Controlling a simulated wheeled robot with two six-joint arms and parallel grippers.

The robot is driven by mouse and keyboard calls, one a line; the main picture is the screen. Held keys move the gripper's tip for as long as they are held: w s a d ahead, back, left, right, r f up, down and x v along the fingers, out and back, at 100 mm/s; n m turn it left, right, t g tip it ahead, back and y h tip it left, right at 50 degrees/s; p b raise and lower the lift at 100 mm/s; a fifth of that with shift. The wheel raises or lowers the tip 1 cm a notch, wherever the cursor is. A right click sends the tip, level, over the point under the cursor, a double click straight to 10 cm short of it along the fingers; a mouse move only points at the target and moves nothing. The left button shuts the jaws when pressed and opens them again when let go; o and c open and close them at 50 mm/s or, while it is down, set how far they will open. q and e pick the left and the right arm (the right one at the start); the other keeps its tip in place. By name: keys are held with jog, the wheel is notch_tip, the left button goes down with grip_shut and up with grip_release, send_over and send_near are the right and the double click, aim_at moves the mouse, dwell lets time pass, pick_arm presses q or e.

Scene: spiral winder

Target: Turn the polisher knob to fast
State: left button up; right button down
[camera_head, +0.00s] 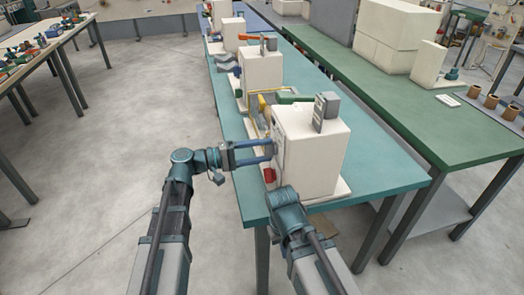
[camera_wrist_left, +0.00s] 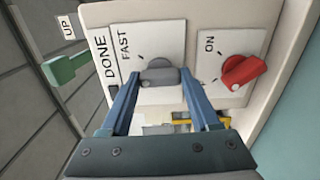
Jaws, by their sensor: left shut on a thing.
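The polisher is a white box-shaped machine (camera_head: 310,145) on the teal table. In the left wrist view its front panel carries a grey knob (camera_wrist_left: 160,76) on a light plate beside the words FAST and DONE. My left gripper (camera_head: 270,150) reaches the panel from the left. In the left wrist view its two blue fingers (camera_wrist_left: 160,85) lie on either side of the grey knob, shut on it. The exact knob pointer direction is hard to tell. My right arm shows low in the head view, but its gripper is not visible.
A red knob (camera_wrist_left: 243,72) marked ON sits right of the grey knob. A green lever (camera_wrist_left: 66,68) near an UP label is at the left. More white machines (camera_head: 262,68) stand farther back along the teal table (camera_head: 380,170). Open floor lies to the left.

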pick_arm(q)
jog(key=m, duration=0.4)
jog(key=shift+f+m, duration=0.1)
jog(key=shift+m, duration=2)
jog(key=o, duration=1.4)
jog(key=shift+c, duration=0.2)
jog(key=shift+a, duration=0.1)
jog(key=v, duration=1.3)
jog(key=shift+a, duration=0.35)
jog(key=shift+s, duration=0.15)
